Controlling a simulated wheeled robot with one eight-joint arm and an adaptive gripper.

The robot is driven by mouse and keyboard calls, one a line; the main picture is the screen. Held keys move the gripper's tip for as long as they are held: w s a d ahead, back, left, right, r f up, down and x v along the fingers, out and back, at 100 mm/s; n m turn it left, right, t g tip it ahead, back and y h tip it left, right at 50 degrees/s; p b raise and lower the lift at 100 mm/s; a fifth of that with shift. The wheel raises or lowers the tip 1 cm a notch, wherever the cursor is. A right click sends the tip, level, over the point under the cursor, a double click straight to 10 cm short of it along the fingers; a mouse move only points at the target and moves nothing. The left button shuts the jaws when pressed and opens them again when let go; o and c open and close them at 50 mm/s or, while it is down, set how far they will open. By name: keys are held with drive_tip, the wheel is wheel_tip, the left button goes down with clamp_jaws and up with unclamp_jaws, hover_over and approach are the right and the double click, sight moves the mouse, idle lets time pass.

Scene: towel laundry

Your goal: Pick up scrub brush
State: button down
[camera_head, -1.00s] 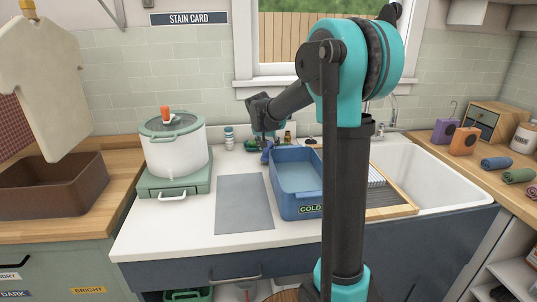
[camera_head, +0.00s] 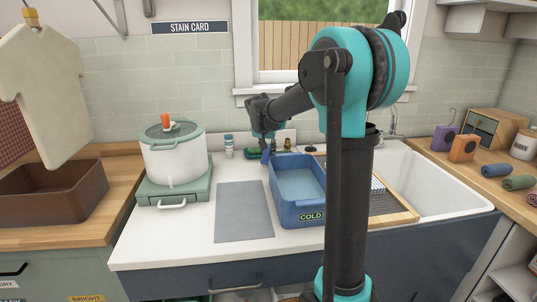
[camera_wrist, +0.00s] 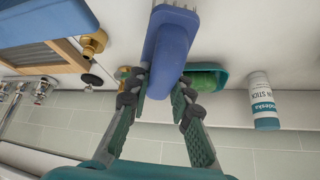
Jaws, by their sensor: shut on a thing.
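The scrub brush (camera_wrist: 170,42) is blue, with a long rounded body. In the wrist view it lies between the two fingers of my gripper (camera_wrist: 163,92), which is shut on its near end. In the head view my gripper (camera_head: 266,142) is at the back of the white counter, behind the blue tub's left corner, with the blue brush (camera_head: 266,155) pointing down below it. Whether the brush touches the counter is hard to tell. A green dish (camera_wrist: 206,78) with a green piece in it is beside and partly behind the brush.
A blue tub (camera_head: 300,212) marked COLD stands just in front. A white pot (camera_head: 172,160) on a green base is to the left, a grey mat (camera_head: 243,212) between. A white bottle (camera_wrist: 262,100) and a brass item (camera_wrist: 93,42) stand near the brush. The sink (camera_head: 440,180) is right.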

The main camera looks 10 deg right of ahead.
wheel_tip(320, 180, up, 18)
idle(0.3)
drive_tip(key=c, duration=2)
unclamp_jaws()
drive_tip(key=shift+f, duration=0.1)
clamp_jaws()
